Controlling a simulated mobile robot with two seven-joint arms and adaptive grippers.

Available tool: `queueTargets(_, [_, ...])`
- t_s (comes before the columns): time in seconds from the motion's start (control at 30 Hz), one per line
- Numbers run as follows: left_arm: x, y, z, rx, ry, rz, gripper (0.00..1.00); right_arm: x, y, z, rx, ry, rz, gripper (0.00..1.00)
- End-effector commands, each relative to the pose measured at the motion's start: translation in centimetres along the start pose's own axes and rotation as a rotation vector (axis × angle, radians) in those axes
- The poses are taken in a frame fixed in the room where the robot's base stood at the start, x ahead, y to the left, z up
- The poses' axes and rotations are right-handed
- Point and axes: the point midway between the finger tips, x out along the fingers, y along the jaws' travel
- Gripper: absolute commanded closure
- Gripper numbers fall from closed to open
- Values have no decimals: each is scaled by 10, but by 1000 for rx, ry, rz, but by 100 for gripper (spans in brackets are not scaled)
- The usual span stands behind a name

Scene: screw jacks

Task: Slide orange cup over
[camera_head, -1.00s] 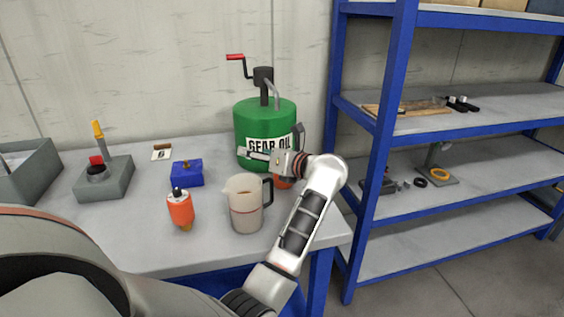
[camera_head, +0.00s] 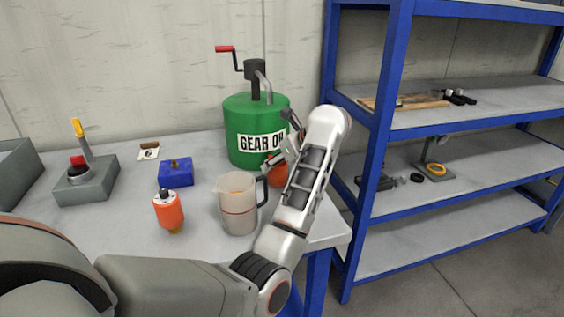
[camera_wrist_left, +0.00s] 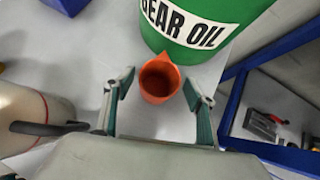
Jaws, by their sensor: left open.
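The orange cup (camera_head: 279,176) stands on the table in front of the green gear oil drum (camera_head: 256,128), partly hidden by my arm in the head view. In the left wrist view the cup (camera_wrist_left: 160,82) shows its open top, upright near the drum (camera_wrist_left: 205,22). My left gripper (camera_wrist_left: 160,86) is open, with one finger on each side of the cup and visible space between cup and fingers. In the head view my left gripper (camera_head: 281,158) is small beside the cup and partly covered by my own wrist. My right gripper is not in view.
A measuring jug (camera_head: 238,205) stands just left of the cup, its handle toward my arm. A blue shelf unit (camera_head: 378,140) stands right of the table.

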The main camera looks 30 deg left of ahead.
Motion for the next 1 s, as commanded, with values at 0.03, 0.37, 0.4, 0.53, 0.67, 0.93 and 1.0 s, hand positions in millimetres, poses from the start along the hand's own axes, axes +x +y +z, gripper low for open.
queueTargets(0.03, [10,1,-2,2,-1,7,44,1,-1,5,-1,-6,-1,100])
queueTargets(0.37, [57,2,-3,4,-1,7,44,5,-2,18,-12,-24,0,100])
queueTargets(0.4, [60,1,-3,3,-1,6,44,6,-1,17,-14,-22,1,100])
queueTargets(0.53, [68,1,-1,2,-2,4,44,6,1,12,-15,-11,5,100])
queueTargets(0.67, [69,1,-1,1,-1,2,44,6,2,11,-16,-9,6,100])
queueTargets(0.93, [68,1,0,1,-1,2,60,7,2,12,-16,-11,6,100])
queueTargets(1.0, [68,1,0,1,-1,2,78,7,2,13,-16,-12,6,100])
